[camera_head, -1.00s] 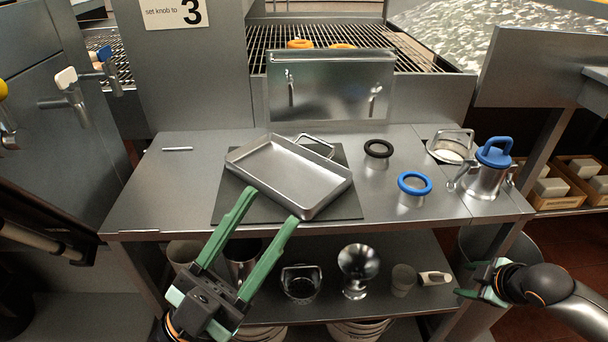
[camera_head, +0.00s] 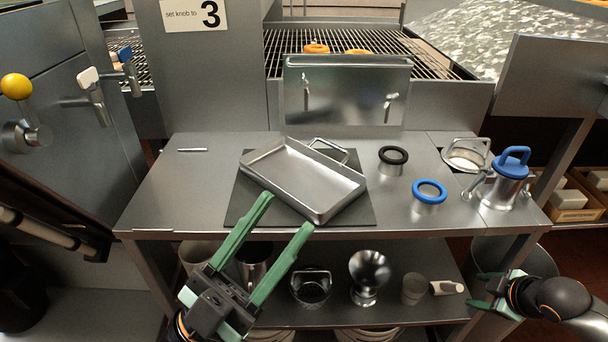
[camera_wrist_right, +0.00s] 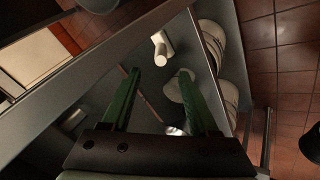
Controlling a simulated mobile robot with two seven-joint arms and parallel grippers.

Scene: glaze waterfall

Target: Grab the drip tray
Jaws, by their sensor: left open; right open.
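The drip tray (camera_head: 304,180) is a shallow silver rectangular pan with a wire handle at its far right corner. It lies at an angle on a dark mat (camera_head: 243,208) on the steel table. My left gripper (camera_head: 286,217) is open and empty, with its green fingertips near the tray's front edge. I cannot tell whether they touch it. My right gripper (camera_head: 484,289) is low at the right, beside the lower shelf and well away from the tray. In the right wrist view its green fingers (camera_wrist_right: 155,88) are apart with nothing between them.
Right of the tray stand a black-ringed cup (camera_head: 393,162), a blue-ringed cup (camera_head: 429,198) and a blue-handled pot (camera_head: 506,180). The lower shelf (camera_head: 334,314) holds several vessels. A steel panel (camera_head: 345,92) stands behind the table.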

